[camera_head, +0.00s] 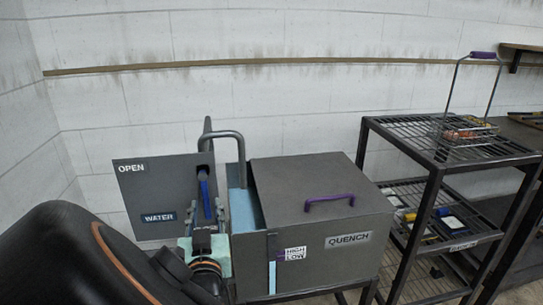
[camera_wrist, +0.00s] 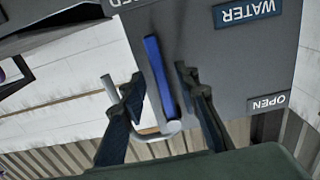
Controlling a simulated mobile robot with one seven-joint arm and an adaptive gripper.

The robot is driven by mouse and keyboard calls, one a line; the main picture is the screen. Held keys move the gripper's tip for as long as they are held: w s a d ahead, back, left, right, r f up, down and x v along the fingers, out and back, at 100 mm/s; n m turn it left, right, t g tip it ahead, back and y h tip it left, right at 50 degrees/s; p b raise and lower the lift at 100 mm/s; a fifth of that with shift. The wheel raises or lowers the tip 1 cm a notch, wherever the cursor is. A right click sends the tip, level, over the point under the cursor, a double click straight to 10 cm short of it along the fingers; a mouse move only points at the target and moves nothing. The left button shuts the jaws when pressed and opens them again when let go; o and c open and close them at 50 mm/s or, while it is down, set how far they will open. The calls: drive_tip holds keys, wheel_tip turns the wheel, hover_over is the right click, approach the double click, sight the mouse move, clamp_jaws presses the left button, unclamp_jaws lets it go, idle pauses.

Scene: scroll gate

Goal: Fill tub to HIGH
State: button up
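The grey QUENCH tub (camera_head: 345,262) stands in the middle of the head view. Its lid (camera_head: 300,180) has a purple handle (camera_head: 330,200) and leaves a gap on the left, where light blue (camera_head: 243,210) shows. A HIGH/LOW label (camera_head: 295,253) is on its front; the light blue gauge strip (camera_head: 272,278) tops out near LOW. A grey pipe (camera_head: 238,145) bends down over the gap. The blue lever (camera_head: 204,195) is upright on the WATER panel (camera_head: 140,190). My gripper (camera_wrist: 158,85) is open, its fingers on either side of the blue lever (camera_wrist: 160,75), with gaps visible.
A dark wire rack (camera_head: 425,195) stands to the right, with a purple-handled basket (camera_head: 465,130) on top and several small items below. OPEN is written at the panel's upper left. A block wall is behind. My arm fills the lower left.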

sight(206, 204)
drive_tip(key=shift+x, duration=1.7)
clamp_jaws()
